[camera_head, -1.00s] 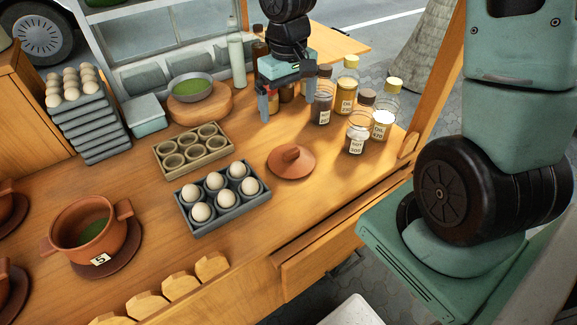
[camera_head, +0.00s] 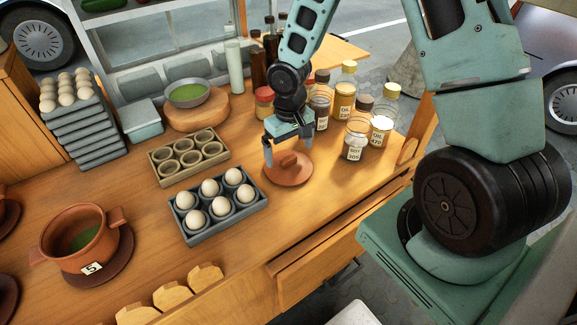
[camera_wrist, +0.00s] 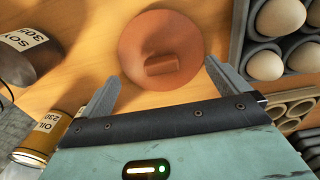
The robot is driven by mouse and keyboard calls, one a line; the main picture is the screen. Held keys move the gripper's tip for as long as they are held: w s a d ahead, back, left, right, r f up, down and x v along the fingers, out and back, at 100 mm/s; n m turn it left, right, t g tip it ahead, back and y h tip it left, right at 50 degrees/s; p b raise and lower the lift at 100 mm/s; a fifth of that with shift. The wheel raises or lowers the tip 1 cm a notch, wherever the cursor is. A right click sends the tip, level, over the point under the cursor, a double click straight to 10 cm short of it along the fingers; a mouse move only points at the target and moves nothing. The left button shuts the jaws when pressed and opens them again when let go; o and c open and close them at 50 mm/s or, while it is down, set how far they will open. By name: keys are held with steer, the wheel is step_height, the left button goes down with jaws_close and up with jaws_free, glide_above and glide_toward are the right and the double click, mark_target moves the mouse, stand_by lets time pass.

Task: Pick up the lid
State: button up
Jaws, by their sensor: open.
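The lid (camera_head: 283,176) is a round terracotta disc with a raised bar handle, lying flat on the wooden counter. It also shows in the wrist view (camera_wrist: 190,50), its handle (camera_wrist: 162,65) in front of the fingers. My gripper (camera_head: 289,152) is open and empty, right over the lid in the head view. In the wrist view my gripper (camera_wrist: 158,80) has its two fingers spread to either side of the handle's line, short of the handle. I cannot tell whether the fingertips touch the lid.
Right of the lid stand several labelled bottles and jars (camera_head: 355,143). Left of it are an egg tray (camera_head: 247,210) and a tray of empty cups (camera_head: 222,156). A terracotta pot (camera_head: 65,254) marked 5 sits at the left. Counter in front of the lid is clear.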

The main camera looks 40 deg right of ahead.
mark_target(289, 158)
steer(key=shift+w+a+f, duration=0.1)
steer(key=shift+w+f, duration=0.05)
steer(key=shift+f, duration=1.75)
steer(key=c, duration=1.8)
steer(key=shift+r, duration=0.1)
